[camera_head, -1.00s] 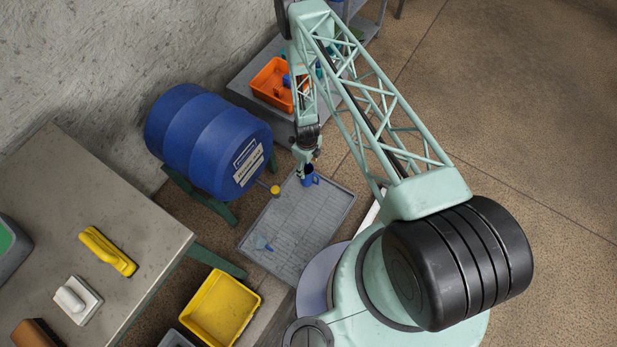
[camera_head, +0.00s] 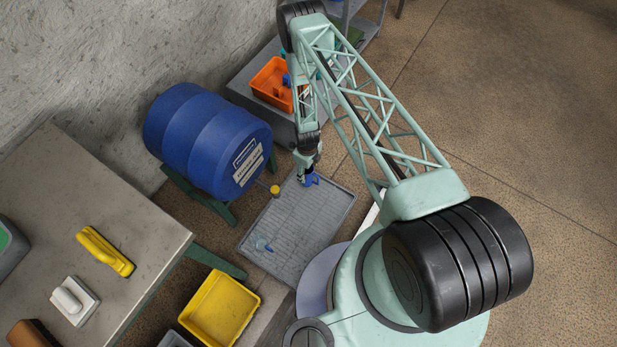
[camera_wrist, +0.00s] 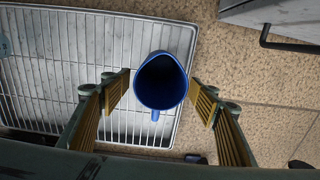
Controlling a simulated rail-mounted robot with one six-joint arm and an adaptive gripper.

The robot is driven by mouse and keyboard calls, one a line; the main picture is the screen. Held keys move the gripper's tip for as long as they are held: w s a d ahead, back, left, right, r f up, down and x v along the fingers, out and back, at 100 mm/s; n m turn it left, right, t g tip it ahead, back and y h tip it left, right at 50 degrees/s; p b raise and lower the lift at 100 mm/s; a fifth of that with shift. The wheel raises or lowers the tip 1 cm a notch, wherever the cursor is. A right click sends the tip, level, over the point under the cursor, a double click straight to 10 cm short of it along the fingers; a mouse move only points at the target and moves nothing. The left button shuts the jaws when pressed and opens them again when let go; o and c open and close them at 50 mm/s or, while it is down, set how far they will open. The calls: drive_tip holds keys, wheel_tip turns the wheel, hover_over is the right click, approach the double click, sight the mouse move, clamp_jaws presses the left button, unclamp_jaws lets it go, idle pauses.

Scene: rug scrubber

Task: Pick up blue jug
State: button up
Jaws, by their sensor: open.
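The blue jug (camera_head: 309,181) stands upright near the upper right edge of the grey drip tray (camera_head: 290,232). In the wrist view I look down into the dark mouth of the jug (camera_wrist: 160,82), and its handle points toward the bottom of the picture. My gripper (camera_head: 306,174) is right at the jug, which it partly hides in the head view. In the wrist view my gripper (camera_wrist: 160,93) is open, with one ribbed finger on each side of the jug and a gap visible on both sides.
A blue barrel (camera_head: 205,140) lies on a green stand left of the tray, with a yellow-knobbed tap (camera_head: 275,190). A small bluish item (camera_head: 263,244) lies on the tray. An orange bin (camera_head: 272,85) stands behind, a yellow bin (camera_head: 220,308) in front. Open floor lies to the right.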

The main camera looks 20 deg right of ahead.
drive_tip(key=shift+c, duration=0.6)
drive_tip(key=c, duration=1.1)
drive_tip(key=shift+r, duration=0.2)
drive_tip(key=s+a+r+p, duration=0.1)
drive_tip(key=s+a, duration=0.1)
drive_tip(key=s, duration=0.2)
drive_tip(key=s+a+r, duration=0.2)
drive_tip(key=s+a, duration=0.1)
drive_tip(key=s, duration=0.2)
drive_tip(key=s+a+r+p, duration=0.1)
drive_tip(key=s+a, duration=0.1)
drive_tip(key=s, duration=0.3)
drive_tip(key=shift+s+a+r+p, duration=0.1)
drive_tip(key=shift+a+r+p, duration=0.05)
drive_tip(key=shift+r+p, duration=0.15)
